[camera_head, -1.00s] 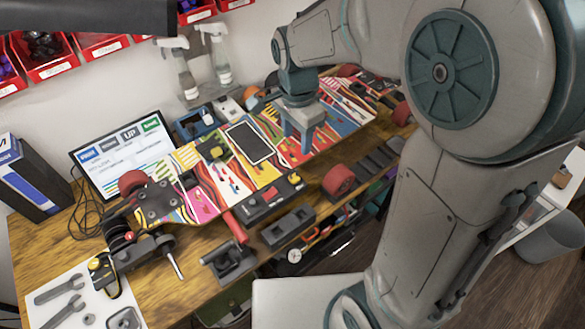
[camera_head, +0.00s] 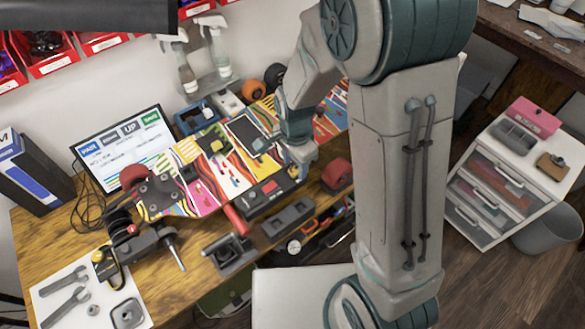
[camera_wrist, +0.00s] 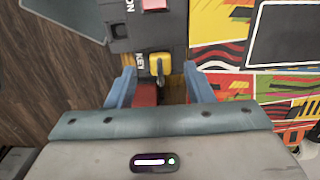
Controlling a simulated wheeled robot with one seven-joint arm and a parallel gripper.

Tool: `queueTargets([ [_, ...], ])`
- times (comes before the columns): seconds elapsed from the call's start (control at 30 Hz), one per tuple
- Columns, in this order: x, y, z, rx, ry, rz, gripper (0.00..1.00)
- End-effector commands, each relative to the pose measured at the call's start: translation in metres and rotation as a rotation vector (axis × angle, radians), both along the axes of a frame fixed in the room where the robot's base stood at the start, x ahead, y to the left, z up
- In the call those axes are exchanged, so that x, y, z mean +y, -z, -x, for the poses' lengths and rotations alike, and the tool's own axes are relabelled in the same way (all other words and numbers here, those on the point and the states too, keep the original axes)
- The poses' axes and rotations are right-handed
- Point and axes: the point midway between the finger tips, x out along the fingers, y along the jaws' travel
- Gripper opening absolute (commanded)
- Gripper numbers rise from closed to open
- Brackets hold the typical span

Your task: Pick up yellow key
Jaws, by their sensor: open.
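The yellow key (camera_wrist: 160,64) sits in a dark control box (camera_wrist: 150,38) beside a "KEY" label in the wrist view. My gripper (camera_wrist: 160,78) is open and empty, its blue fingers on either side of the key's line. The key shows between and just beyond the fingertips, and no contact is visible. In the head view my gripper (camera_head: 300,168) is at the right end of the control box (camera_head: 262,198), close over it. The key is mostly hidden by my gripper there.
The control box lies along the near edge of a colourful skateboard deck (camera_head: 205,195) on the wooden bench (camera_head: 35,245). A red wheel (camera_head: 336,175) stands just right of my gripper.

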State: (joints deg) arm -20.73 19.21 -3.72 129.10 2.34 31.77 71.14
Motion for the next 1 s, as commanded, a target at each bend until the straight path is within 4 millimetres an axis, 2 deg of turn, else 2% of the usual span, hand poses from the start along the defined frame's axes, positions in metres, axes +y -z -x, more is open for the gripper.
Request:
queueTargets([
  [0.1, -0.0002, 0.0068, 0.0001, 0.001, 0.001, 0.001, 0.47],
  [0.33, -0.0002, 0.0077, -0.0002, -0.001, 0.001, -0.001, 0.47],
  [0.37, -0.0002, 0.0077, -0.0002, -0.001, 0.001, -0.001, 0.42],
  [0.5, -0.0003, 0.0076, -0.0002, -0.001, 0.001, -0.001, 0.03],
  [0.53, -0.0003, 0.0076, -0.0002, -0.001, 0.001, -0.001, 0.0],
  [0.83, -0.0003, 0.0068, -0.0003, -0.001, 0.001, -0.001, 0.0],
  [1.0, -0.0001, -0.0002, -0.0006, -0.002, 0.0, 0.0, 0.0],
])
